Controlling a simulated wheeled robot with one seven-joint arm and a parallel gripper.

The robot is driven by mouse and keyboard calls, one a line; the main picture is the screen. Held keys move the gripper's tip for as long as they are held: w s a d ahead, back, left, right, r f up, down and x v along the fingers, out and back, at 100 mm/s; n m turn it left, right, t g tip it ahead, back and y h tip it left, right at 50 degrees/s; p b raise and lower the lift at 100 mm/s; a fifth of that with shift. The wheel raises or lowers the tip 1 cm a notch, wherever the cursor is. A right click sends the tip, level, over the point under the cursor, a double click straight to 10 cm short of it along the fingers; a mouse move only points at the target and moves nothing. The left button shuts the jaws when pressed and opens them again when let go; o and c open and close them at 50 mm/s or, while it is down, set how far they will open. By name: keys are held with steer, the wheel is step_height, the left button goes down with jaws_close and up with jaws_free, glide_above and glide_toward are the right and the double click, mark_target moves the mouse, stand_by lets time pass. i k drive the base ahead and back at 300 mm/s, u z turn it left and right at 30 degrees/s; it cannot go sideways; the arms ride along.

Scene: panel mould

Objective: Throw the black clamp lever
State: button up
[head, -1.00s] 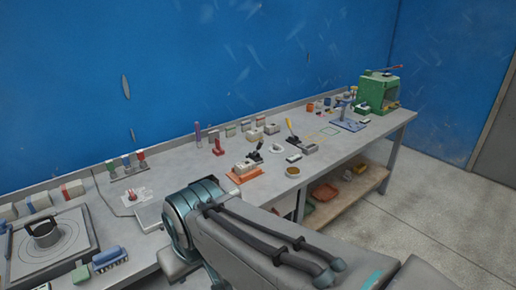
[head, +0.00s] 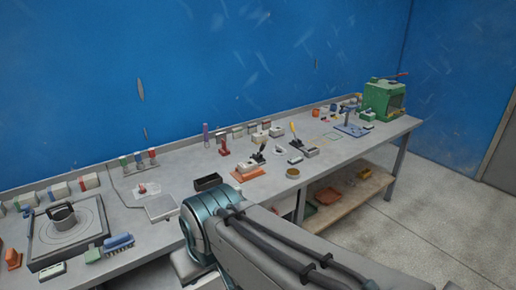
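A small black clamp with its lever (head: 259,156) stands on the bench, just behind a low orange block (head: 247,174); it is too small to tell the lever's exact position. A second clamp with a yellow-orange lever (head: 294,130) stands to its right, its lever upright. My arm crosses the lower middle of the picture in front of the bench. My gripper is not in view, so its distance from the clamp cannot be seen.
The grey bench (head: 330,155) runs along the blue wall. A black open tray (head: 208,182) lies left of the orange block. A round brown dish (head: 295,159) sits near the front edge. A green machine (head: 378,97) stands at the far right end.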

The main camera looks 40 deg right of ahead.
mark_target(262, 147)
steer(key=u, duration=0.6)
steer(key=i, duration=0.9)
steer(key=z, duration=2.15)
